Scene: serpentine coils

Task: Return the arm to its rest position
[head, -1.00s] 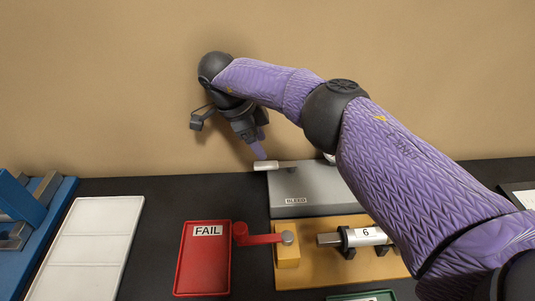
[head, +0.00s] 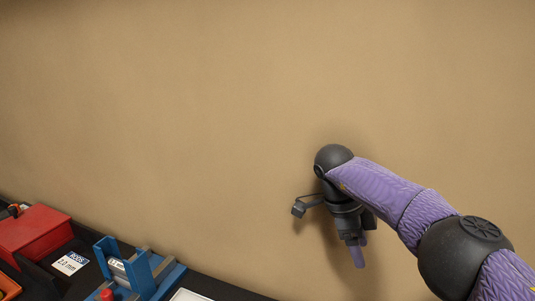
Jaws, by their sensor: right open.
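My right arm (head: 385,190) comes in from the lower right, covered in a purple sleeve with black joints. Its gripper (head: 360,257) points down in front of the tan wall, with a purple finger showing. It is open and holds nothing that I can see. No object touches it. My left gripper is not in view.
The bench runs along the bottom left. On it are a red box (head: 32,232), a white label card (head: 70,263), a blue fixture (head: 165,278) with a metal piece, and the edge of a white tray (head: 190,296). The tan wall (head: 200,110) fills the rest.

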